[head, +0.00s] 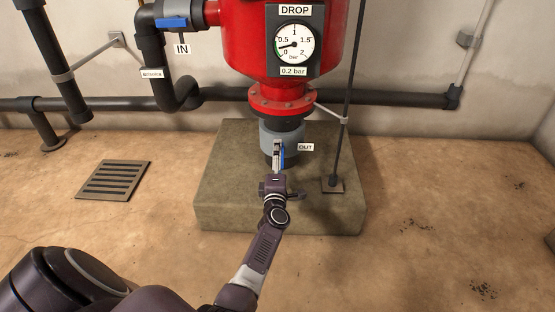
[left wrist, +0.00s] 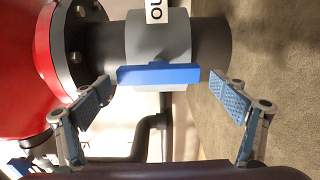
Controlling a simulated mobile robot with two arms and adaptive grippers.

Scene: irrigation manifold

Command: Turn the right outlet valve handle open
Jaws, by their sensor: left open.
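The outlet valve (head: 268,138) is a grey body on the dark pipe under the red tank, beside an OUT label (head: 306,147). Its blue handle (head: 283,158) is partly hidden by my gripper in the head view. In the left wrist view the whole blue handle (left wrist: 158,74) shows, lying in line with the pipe. My left gripper (head: 279,152) is in front of the valve. In the left wrist view its fingers (left wrist: 161,88) are spread wide, one towards each end of the handle, with nothing held. I cannot tell whether they touch it. My right gripper is not in view.
The red tank (head: 240,45) with a pressure gauge (head: 293,44) stands above a concrete plinth (head: 225,185). A thin upright rod (head: 341,140) stands right of the valve. A blue IN handle (head: 171,23) is at upper left. The floor at right is clear.

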